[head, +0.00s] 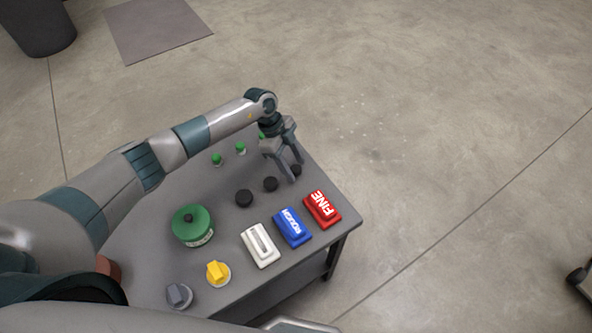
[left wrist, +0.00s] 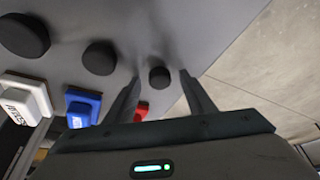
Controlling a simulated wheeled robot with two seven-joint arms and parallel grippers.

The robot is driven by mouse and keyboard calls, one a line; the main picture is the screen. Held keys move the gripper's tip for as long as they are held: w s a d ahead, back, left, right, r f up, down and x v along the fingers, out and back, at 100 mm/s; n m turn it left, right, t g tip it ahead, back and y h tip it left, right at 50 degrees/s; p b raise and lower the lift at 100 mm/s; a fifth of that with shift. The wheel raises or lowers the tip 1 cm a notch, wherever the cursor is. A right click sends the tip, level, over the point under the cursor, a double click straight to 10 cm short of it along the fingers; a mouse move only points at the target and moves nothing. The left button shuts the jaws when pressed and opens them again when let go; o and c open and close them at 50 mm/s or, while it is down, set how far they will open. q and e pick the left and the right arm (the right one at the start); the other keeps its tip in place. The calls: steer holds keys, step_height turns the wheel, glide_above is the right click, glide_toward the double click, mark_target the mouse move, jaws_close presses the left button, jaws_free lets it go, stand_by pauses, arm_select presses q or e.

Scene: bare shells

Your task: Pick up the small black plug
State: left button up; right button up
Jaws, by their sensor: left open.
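Three black round plugs of differing size stand in a row on the grey table. The small black plug (head: 297,170) is at the right end of the row, near the table's far right edge. My left gripper (head: 294,171) is open above it and partly covers it. In the left wrist view the small plug (left wrist: 159,77) shows between the two open fingertips (left wrist: 162,76), with a gap on each side. I cannot tell how far the fingertips are above the table. My right gripper is not in view.
The medium plug (head: 270,184) and large plug (head: 244,198) are to the left. Red (head: 322,209), blue (head: 292,228) and white (head: 260,245) blocks line the front edge. A green round container (head: 192,226), yellow knob (head: 218,273), grey knob (head: 179,295) and small green pieces (head: 217,159) also stand here.

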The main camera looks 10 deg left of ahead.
mark_target(300, 169)
arm_select(q)
steer(key=c, duration=1)
steer(key=shift+c, duration=0.8)
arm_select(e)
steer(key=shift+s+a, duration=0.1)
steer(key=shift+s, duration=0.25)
arm_select(q)
steer(key=shift+r, duration=0.15)
